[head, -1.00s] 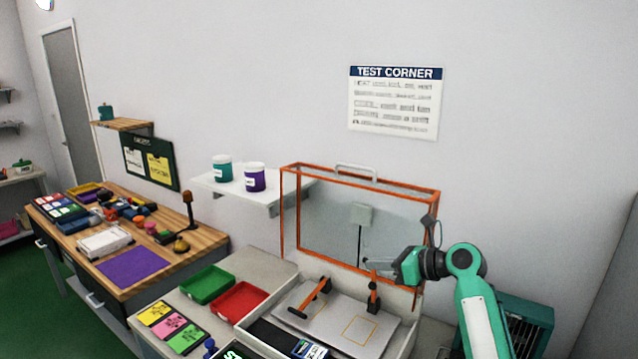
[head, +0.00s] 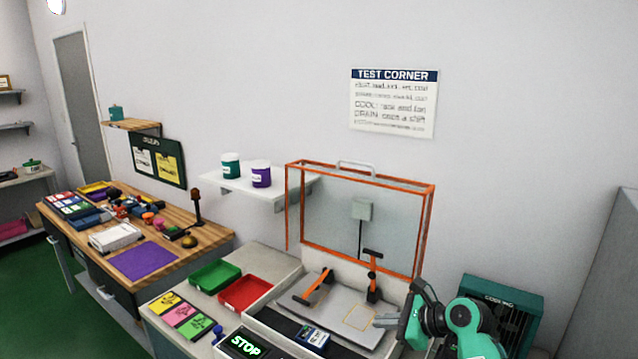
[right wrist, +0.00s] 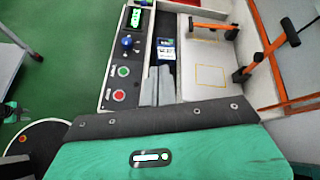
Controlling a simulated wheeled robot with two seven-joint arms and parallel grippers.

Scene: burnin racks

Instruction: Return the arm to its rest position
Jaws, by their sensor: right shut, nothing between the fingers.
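My right arm is green and black and comes in at the lower right of the head view. Its gripper (head: 388,321) is shut and empty, in front of the right side of the test station. In the right wrist view the grey fingers (right wrist: 158,87) lie together over the dark strip at the station's front.
The station has an orange-framed raised cover (head: 358,176), a grey plate (head: 330,318) with two orange-handled clamps, a small labelled device (head: 312,337) and a STOP display (head: 243,346). Green (head: 214,274) and red (head: 244,292) trays stand left. A teal cooling unit (head: 503,295) stands right.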

